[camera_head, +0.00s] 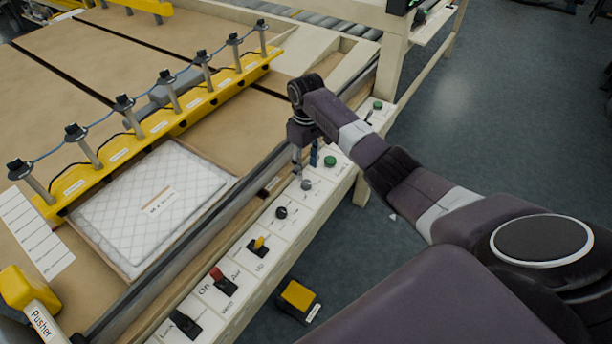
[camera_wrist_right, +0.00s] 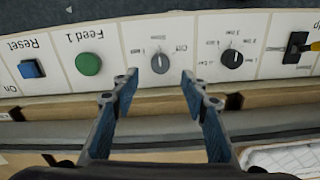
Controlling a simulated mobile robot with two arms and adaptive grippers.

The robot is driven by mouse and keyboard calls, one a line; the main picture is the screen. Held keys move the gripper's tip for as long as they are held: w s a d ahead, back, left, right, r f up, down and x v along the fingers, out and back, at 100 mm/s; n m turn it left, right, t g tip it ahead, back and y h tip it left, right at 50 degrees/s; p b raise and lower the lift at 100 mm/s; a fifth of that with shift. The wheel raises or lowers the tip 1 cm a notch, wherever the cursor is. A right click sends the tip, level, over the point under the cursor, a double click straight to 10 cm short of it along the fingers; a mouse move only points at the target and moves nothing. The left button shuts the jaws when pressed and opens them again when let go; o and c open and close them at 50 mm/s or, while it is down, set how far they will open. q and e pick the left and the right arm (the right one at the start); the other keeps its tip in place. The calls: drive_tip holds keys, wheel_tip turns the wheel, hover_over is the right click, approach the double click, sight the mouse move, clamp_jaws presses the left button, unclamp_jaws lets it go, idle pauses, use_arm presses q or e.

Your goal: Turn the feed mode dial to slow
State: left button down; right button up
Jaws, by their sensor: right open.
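Two dials sit on the white control panel. The grey dial (camera_wrist_right: 160,62) is between a green button and a black dial (camera_wrist_right: 232,59); the panel is upside down in the wrist view. Its lettering is too small to read surely, so I cannot tell which dial is the feed mode one. In the head view the grey dial (camera_head: 306,185) is beside the black dial (camera_head: 281,212). My right gripper (camera_wrist_right: 158,80) is open and empty, its fingertips either side of the grey dial in the picture, seemingly apart from it. It also shows in the head view (camera_head: 304,166). My left gripper is out of view.
The green Feed 1 button (camera_wrist_right: 89,64) and blue Reset button (camera_wrist_right: 31,69) are close by. A yellow lever (camera_head: 259,243) and a red lever (camera_head: 217,274) stand along the panel. A quilted white pad (camera_head: 150,205) lies on the table beside a yellow bar (camera_head: 190,115).

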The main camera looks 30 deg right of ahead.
sight(306, 182)
wheel_tip(306, 182, up, 6)
drive_tip(key=shift+f, duration=0.1)
idle(0.6)
